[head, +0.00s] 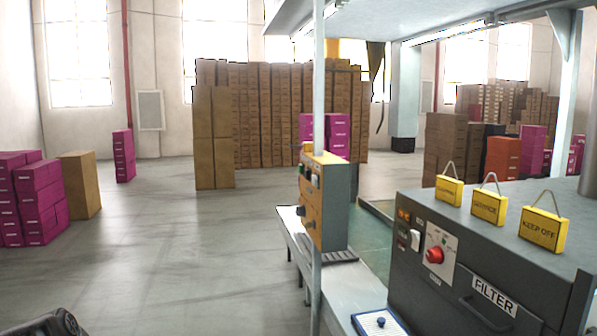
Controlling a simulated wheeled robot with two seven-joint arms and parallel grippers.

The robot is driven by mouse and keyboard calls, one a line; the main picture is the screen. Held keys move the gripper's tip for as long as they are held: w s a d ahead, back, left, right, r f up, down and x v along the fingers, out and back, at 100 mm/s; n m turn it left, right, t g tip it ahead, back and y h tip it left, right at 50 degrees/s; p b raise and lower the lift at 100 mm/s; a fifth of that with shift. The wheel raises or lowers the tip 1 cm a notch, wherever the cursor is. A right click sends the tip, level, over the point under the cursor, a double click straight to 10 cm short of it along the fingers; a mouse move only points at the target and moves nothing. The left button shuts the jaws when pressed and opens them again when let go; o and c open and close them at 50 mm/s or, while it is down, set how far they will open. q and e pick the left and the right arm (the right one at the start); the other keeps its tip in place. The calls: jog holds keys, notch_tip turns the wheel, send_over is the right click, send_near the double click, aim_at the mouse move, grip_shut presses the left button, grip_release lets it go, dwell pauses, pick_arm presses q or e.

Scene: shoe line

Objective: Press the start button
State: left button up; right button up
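A control box (334,214) with a yellow-orange front is fixed to a pale post right of centre. Its front faces left and carries several small buttons and knobs, seen at a steep angle; one near the top looks green. I cannot tell which is the start button. A grey filter machine (405,280) stands nearer on the right. Its panel has a red knob (434,255), a white switch (415,240) and small orange indicators. Neither gripper shows; only a dark piece, probably of my arm, shows at the bottom left corner.
Yellow hanging signs (488,207) stand on the filter machine. A blue pad (380,322) lies on the bench below. The post (317,100) stands before the bench. Magenta boxes (40,200) and cardboard stacks (213,135) are farther off. The floor (190,250) at left centre is clear.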

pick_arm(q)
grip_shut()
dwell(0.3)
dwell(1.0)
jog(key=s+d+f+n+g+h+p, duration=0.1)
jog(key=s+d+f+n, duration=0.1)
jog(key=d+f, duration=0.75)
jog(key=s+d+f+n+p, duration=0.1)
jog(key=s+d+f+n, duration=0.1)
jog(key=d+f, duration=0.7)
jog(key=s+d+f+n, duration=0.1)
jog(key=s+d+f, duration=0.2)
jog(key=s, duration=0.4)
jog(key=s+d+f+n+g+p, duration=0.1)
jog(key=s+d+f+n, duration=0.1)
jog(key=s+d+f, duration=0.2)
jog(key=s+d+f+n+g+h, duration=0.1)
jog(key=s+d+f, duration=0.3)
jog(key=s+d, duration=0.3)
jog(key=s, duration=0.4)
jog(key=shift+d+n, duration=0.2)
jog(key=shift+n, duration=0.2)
